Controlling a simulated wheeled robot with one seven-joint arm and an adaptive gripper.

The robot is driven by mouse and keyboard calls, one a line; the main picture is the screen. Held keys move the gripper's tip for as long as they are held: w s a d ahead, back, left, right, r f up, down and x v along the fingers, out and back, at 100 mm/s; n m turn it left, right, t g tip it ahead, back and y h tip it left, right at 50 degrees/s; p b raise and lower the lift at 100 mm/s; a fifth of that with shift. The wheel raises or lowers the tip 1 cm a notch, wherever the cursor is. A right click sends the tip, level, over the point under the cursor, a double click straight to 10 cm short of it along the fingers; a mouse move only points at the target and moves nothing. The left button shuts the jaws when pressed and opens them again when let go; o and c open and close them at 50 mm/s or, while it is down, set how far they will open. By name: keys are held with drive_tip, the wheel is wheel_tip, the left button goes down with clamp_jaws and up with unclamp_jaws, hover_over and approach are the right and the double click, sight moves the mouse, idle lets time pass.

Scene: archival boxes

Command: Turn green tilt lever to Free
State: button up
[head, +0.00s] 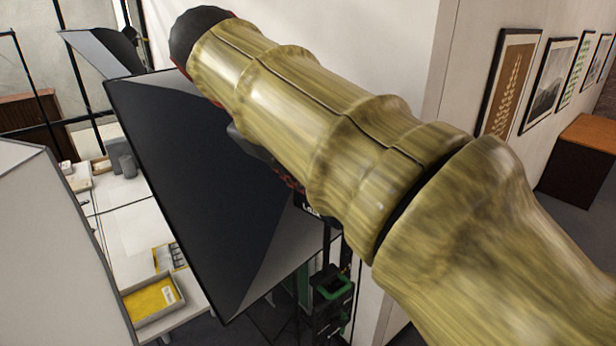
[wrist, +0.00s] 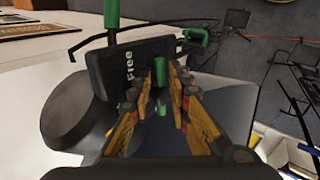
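In the wrist view, a black block (wrist: 135,65) carries the white word "Free", turned on its side. A short green bar (wrist: 160,70) shows near the gap between my fingertips; I cannot tell whether either finger touches it. A bent green handle (wrist: 196,36) and an upright green post (wrist: 112,14) stand beyond the block. I cannot tell for certain which green part is the tilt lever. My gripper (wrist: 162,86) is open, its orange-padded fingers apart. In the head view, green and black stand parts (head: 335,284) show below my arm, and my gripper is hidden.
A large dark softbox (head: 190,190) fills the middle left of the head view, close to my arm. A pale panel (head: 40,240) is at far left. A table holds a yellow-lined tray (head: 150,300). Framed pictures (head: 508,85) hang on the right wall.

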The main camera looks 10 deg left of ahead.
drive_tip(key=v, duration=1.1)
drive_tip(key=shift+r, duration=0.15)
drive_tip(key=w+a+f+y+b, duration=0.1)
drive_tip(key=a+f+y, duration=0.15)
drive_tip(key=f, duration=0.55)
drive_tip(key=w+a+f+y+b, duration=0.1)
drive_tip(key=a+f+b, duration=0.15)
drive_tip(key=f, duration=0.45)
drive_tip(key=s+d+f+m+b, duration=0.4)
drive_tip(key=d+f+b, duration=0.6)
drive_tip(key=f, duration=0.7)
drive_tip(key=s+d+f+m+b, duration=0.3)
drive_tip(key=s+d+f+b, duration=0.3)
drive_tip(key=d+f+b, duration=0.5)
drive_tip(key=s+d+f+m+b, duration=0.4)
drive_tip(key=d+f+b, duration=0.6)
drive_tip(key=d+f, duration=0.6)
wheel_tip(320, 180, down, 10)
drive_tip(key=shift+s+d+r+m, duration=0.25)
drive_tip(key=shift+s+d+m, duration=0.1)
drive_tip(key=shift+s, duration=0.75)
